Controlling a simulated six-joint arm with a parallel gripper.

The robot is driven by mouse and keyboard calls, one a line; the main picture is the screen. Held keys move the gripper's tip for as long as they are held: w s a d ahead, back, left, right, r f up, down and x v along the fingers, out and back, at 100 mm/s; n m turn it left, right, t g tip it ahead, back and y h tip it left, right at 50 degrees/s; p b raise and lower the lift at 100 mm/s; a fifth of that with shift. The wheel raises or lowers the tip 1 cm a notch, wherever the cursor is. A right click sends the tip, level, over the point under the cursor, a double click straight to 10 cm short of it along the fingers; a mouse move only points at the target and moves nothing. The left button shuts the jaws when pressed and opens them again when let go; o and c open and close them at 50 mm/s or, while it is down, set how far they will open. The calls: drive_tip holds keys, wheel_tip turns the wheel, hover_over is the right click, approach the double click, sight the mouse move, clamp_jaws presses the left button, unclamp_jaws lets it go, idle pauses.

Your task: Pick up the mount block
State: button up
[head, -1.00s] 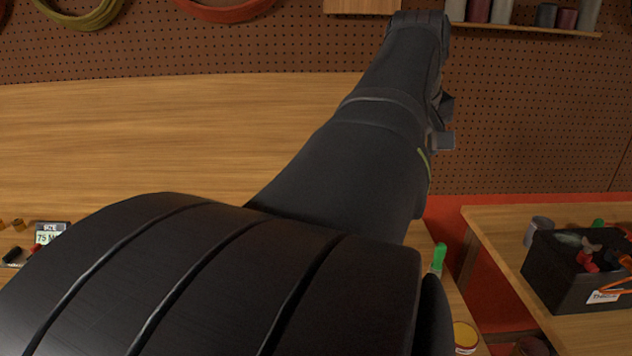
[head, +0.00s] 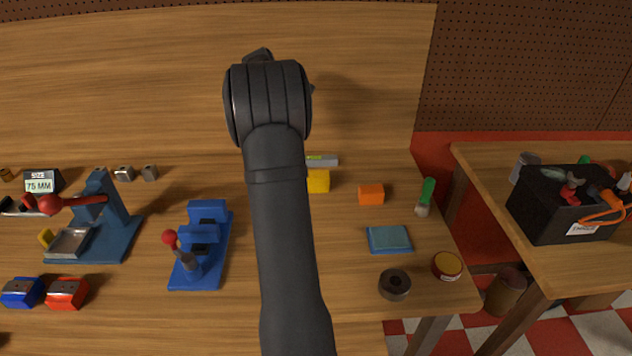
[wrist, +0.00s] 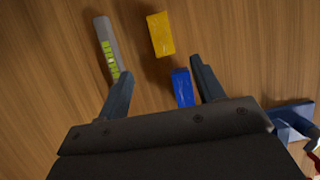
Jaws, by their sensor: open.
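The frames do not label the mount block, so I cannot tell which block it is. A blue block (wrist: 182,87) shows between my fingers in the wrist view, nearer the right finger; my arm seems to hide it in the head view. A yellow block (wrist: 160,35) lies beyond the fingertips, also in the head view (head: 318,181) beside my arm. An orange block (head: 371,194) lies further right. My gripper (wrist: 160,66) is open and empty above the bench; my arm hides its fingers in the head view.
A grey bar with a yellow-green strip (wrist: 108,48) lies near the left finger. A blue lever fixture (head: 200,245) and a blue press (head: 105,220) stand left. A blue pad (head: 390,239), dark ring (head: 394,284) and green-handled brush (head: 426,196) lie right.

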drive_tip(key=x, duration=1.7)
drive_tip(key=shift+f, duration=0.35)
drive_tip(key=c, duration=1.1)
drive_tip(key=shift+a+r, duration=0.1)
